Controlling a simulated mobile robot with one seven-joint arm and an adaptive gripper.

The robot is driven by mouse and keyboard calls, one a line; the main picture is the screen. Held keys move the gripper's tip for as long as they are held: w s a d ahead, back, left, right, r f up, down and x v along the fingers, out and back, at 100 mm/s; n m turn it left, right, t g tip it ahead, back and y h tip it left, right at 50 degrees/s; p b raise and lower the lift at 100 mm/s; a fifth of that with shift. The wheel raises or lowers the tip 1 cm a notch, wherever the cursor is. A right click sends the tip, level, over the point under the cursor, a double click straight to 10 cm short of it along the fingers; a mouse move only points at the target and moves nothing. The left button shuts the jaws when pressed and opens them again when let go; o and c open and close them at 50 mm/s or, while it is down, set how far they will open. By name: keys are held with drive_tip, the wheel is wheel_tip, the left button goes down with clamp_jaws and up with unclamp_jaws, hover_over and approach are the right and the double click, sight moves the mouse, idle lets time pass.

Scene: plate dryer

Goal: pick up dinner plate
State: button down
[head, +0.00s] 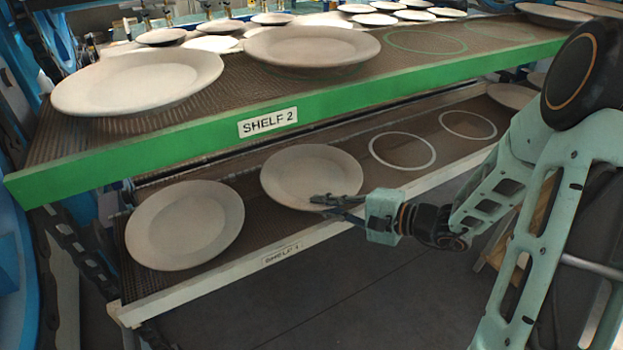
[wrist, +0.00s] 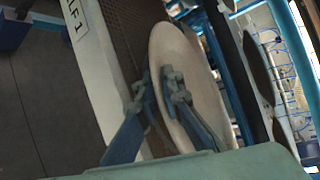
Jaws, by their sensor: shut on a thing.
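The dinner plate (head: 312,172) is pale, round and shallow, on the lower shelf at its middle, under the edge of Shelf 2. My gripper (head: 326,202) is at the plate's near rim and shut on it. In the wrist view the plate (wrist: 183,65) fills the middle, with the two gripper fingers (wrist: 164,84) at its rim, one on each side. I cannot tell whether the plate is clear of the shelf.
Another plate (head: 185,225) lies on the lower shelf to the left. Empty white ring marks (head: 402,150) lie to the right. The green-edged Shelf 2 (head: 180,138) overhangs the lower shelf and carries several plates. Open floor (head: 330,305) lies in front.

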drive_tip(key=shift+r, duration=0.25)
